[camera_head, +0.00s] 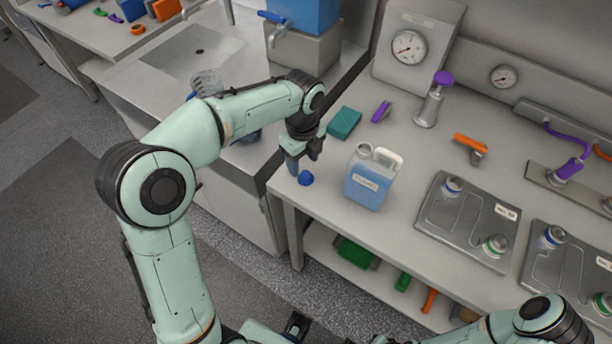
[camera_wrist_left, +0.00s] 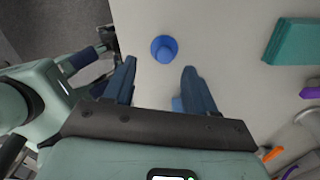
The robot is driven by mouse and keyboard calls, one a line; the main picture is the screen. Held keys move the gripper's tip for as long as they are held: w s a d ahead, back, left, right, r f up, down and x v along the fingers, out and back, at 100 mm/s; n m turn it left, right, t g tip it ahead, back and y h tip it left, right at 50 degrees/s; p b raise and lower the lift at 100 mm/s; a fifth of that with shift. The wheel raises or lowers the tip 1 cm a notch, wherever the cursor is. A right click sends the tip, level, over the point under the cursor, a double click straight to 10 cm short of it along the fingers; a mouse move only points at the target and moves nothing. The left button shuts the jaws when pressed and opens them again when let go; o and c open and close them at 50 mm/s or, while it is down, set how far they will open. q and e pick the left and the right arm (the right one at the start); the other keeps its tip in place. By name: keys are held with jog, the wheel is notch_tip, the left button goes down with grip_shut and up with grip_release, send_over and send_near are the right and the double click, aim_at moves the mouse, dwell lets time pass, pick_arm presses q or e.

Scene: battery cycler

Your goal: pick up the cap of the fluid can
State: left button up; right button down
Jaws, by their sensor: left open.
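The cap (camera_head: 305,178) is a small blue round piece lying on the bench near its front edge. In the left wrist view the cap (camera_wrist_left: 164,48) lies just beyond the fingertips, roughly between their lines. The fluid can (camera_head: 369,180) stands upright to the right of the cap, blue with a white upper part and label, its neck uncovered. My left gripper (camera_head: 303,164) points down just above and behind the cap. It is open and empty, its two blue fingers (camera_wrist_left: 158,66) spread apart. My right gripper cannot be made out.
A teal box (camera_head: 344,123) and a purple piece (camera_head: 381,111) lie behind the can. Metal plates (camera_head: 468,222) with small bottles sit to the right. A sink counter (camera_head: 110,88) is at the left. The bench around the cap is clear.

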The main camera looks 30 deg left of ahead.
aim_at(306, 173)
pick_arm(q)
jog(key=f, duration=0.5)
jog(key=shift+w+d, duration=0.2)
jog(key=shift+w, duration=0.15)
grip_shut()
jog(key=shift+r, duration=0.1)
